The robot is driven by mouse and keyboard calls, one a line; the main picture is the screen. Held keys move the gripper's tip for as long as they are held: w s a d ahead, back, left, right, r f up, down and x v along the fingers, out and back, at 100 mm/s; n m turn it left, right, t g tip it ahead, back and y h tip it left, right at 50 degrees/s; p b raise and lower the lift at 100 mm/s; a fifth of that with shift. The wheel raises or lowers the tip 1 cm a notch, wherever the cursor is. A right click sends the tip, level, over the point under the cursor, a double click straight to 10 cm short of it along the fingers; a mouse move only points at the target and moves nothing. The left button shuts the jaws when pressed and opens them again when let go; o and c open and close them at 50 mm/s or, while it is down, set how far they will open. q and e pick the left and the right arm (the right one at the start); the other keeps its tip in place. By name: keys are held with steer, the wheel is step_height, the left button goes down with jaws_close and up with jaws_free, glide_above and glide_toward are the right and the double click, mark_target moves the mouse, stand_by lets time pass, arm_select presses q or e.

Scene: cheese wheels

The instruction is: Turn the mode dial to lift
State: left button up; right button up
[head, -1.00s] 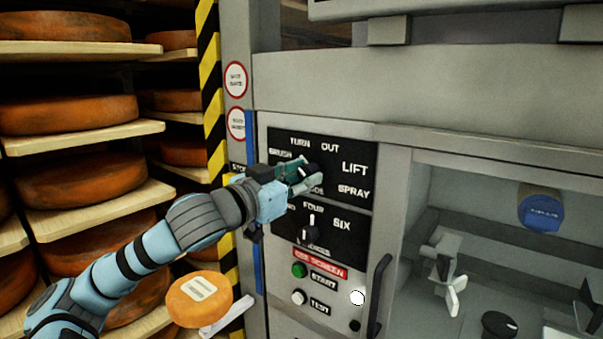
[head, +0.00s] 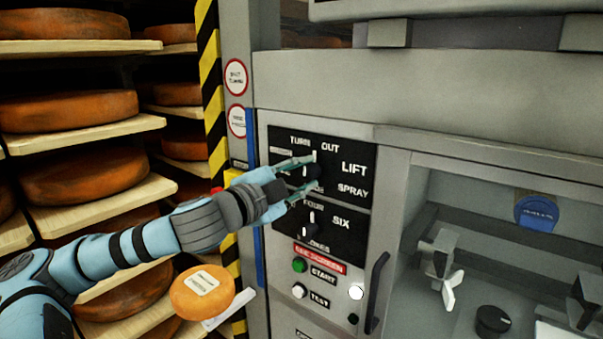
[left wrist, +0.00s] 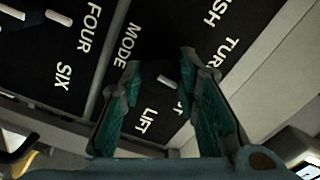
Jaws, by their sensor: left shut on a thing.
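The black mode dial (head: 312,171) sits on the upper black label plate (head: 360,150), with TURN, OUT, LIFT and SPRAY around it. Its white pointer mark stands nearly upright, toward OUT; LIFT is further right. My left gripper (head: 315,173) reaches in from the left, one finger above the dial and one below, shut on it. In the left wrist view, the two green-padded fingers (left wrist: 160,72) flank the dark dial (left wrist: 163,70); its white mark points toward the partly hidden OUT. The BRUSH label is mostly covered in the head view. My right gripper is not in view.
A second dial (head: 311,229) with FOUR and SIX is just below. Under it are a green START button (head: 299,265) and a white TEST button (head: 299,290). A dark handle (head: 377,290) stands right. Shelves of cheese wheels (head: 65,110) fill the left.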

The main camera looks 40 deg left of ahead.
arm_select(q)
steer(key=m, duration=0.3)
steer(key=shift+m, duration=0.4)
steer(key=m, duration=0.2)
steer(key=shift+m, duration=0.3)
steer(key=m, duration=0.3)
steer(key=shift+m+b, duration=0.35)
steer(key=shift+m, duration=0.95)
steer(key=o, duration=1.2)
steer(key=shift+c, duration=0.2)
